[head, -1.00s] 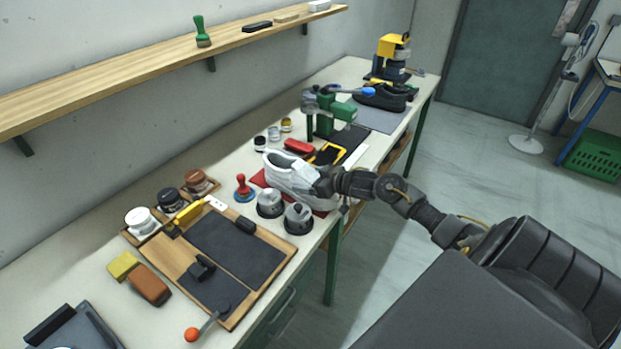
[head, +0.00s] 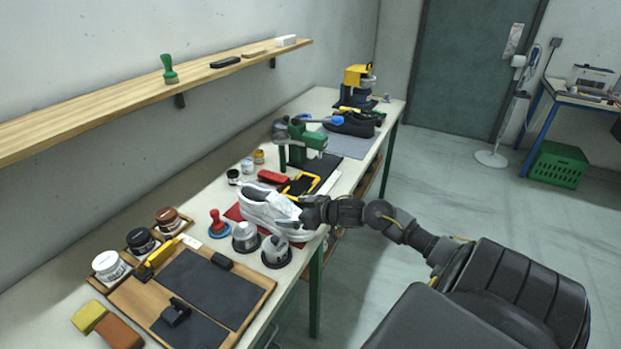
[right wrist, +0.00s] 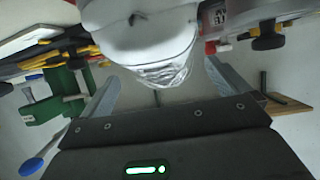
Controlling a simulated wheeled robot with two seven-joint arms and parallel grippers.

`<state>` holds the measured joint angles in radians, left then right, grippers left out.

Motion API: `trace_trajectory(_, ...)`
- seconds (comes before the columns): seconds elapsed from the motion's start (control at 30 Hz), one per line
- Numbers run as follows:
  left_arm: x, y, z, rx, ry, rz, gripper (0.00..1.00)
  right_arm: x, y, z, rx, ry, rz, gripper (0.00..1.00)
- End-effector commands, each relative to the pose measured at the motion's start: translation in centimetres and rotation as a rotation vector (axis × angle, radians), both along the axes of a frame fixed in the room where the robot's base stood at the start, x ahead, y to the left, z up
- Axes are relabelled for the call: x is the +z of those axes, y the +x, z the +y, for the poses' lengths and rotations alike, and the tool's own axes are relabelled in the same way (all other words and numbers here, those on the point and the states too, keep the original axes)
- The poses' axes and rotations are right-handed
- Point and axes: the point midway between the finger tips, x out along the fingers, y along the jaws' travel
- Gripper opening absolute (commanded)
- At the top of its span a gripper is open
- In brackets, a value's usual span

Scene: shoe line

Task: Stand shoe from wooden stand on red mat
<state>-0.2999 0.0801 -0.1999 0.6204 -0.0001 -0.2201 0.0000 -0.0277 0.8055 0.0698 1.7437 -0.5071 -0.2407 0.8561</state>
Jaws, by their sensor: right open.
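The white shoe (head: 268,212) sits upright on the red mat (head: 234,212), which shows only at its edges around the shoe. My right gripper (head: 308,212) is at the near right end of the shoe. In the right wrist view the grey-white end of the shoe (right wrist: 160,55) lies between the spread fingers of my right gripper (right wrist: 163,85), with gaps on both sides. The wooden stand (head: 238,327), a board with dark pads, lies on the bench to the left and nearer, with no shoe on it. My left gripper is out of view.
Two metal-topped pots (head: 276,252) and a red-handled stamp (head: 218,223) stand close left of the shoe. A yellow device (head: 299,184), a red case (head: 273,177) and a green vise-like tool (head: 304,143) stand behind.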

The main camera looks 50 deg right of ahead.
Motion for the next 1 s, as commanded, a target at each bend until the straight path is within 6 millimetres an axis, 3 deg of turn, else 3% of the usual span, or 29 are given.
trace_trajectory(0.2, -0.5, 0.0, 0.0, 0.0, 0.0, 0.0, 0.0, 1.4, -4.1, -1.0, 0.001, -0.004, 0.003, 1.0)
trace_trajectory(0.4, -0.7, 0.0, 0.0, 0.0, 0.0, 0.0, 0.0, 2.6, -6.4, -1.6, 0.0, -0.002, 0.003, 1.0)
trace_trajectory(1.0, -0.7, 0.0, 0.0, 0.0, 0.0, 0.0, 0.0, 3.1, -7.4, -1.8, 0.0, 0.0, 0.001, 1.0)
